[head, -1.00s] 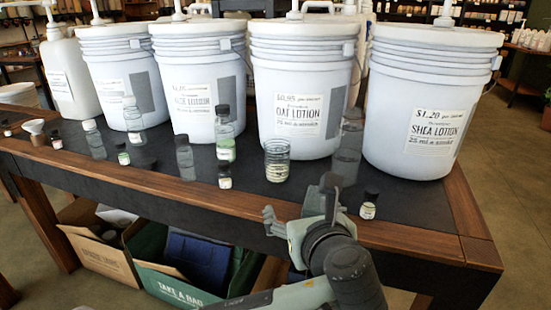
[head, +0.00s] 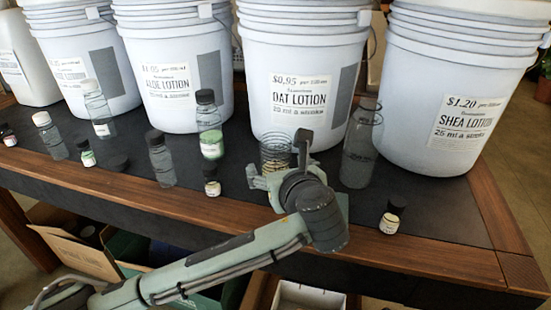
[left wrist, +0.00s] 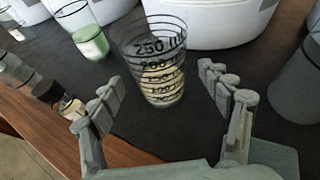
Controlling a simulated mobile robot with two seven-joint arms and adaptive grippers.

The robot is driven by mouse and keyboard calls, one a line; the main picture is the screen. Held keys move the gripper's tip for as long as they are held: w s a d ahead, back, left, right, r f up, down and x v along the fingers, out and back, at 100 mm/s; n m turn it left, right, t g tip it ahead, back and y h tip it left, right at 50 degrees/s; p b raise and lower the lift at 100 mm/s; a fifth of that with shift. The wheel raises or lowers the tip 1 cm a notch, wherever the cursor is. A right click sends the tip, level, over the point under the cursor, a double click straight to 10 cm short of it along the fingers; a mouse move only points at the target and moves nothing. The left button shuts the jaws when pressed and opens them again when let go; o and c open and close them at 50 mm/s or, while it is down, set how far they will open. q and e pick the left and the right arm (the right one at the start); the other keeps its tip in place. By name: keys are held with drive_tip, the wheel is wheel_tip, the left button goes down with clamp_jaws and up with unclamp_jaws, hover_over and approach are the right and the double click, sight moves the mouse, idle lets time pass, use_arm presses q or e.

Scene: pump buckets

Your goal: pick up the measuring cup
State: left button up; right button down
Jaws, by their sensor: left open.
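The measuring cup (left wrist: 160,75) is clear with dark volume marks up to 250 ml and pale contents low inside. It stands upright on the dark table top. In the head view the cup (head: 275,149) shows only in part behind my left gripper (head: 279,172), in front of the oat lotion bucket. In the left wrist view my left gripper (left wrist: 160,105) is open, one finger on each side of the picture. The cup stands between and just beyond the fingertips, with no visible contact. My right gripper is not in view.
A tall clear bottle (head: 361,148) stands right of the cup, and a small dark-capped vial (head: 391,217) is nearer the front edge. Left are a small vial (head: 212,181) and a bottle with green contents (head: 208,125). Large white buckets (head: 302,70) line the back.

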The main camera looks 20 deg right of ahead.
use_arm(q)
drive_tip(key=shift+x, duration=1.5)
drive_tip(key=c, duration=1.3)
drive_tip(key=shift+r, duration=0.1)
drive_tip(key=shift+c, duration=0.6)
